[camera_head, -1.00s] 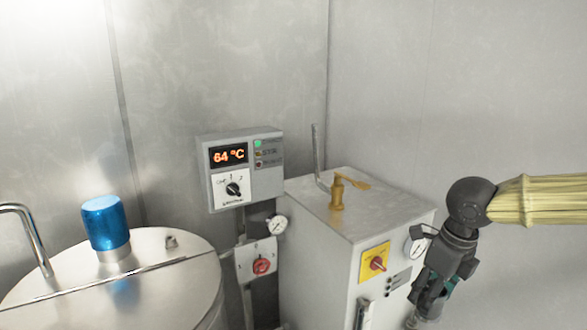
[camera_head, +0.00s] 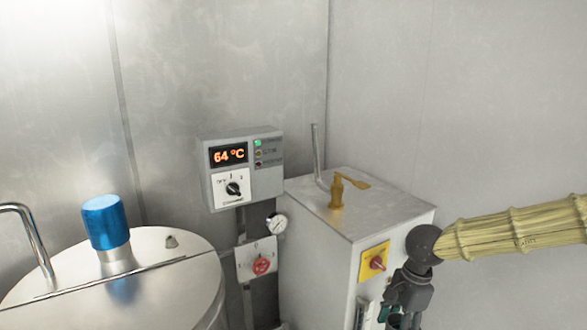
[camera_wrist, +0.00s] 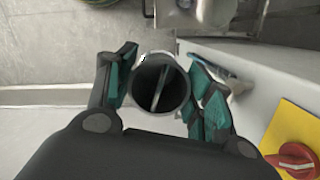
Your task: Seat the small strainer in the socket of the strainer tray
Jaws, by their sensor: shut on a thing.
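In the wrist view my gripper (camera_wrist: 163,88) is shut on a round, open-topped grey cup, which I take to be the small strainer (camera_wrist: 174,79). I look down into its dark inside, where a thin pale bar shows. The teal finger pads stand on its left and right. In the head view my gripper (camera_head: 400,318) is at the bottom edge, in front of the white cabinet's right side; its fingertips are cut off and the strainer cannot be made out. I cannot identify the strainer tray or its socket in either view.
The white cabinet (camera_head: 318,262) with a yellow switch plate (camera_head: 374,261) is close beside my gripper; its red knob (camera_wrist: 292,158) shows in the wrist view. A steel fixture (camera_wrist: 197,12) lies at that view's top. A steel vessel (camera_head: 185,287) stands left. Floor (camera_wrist: 50,65) shows left.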

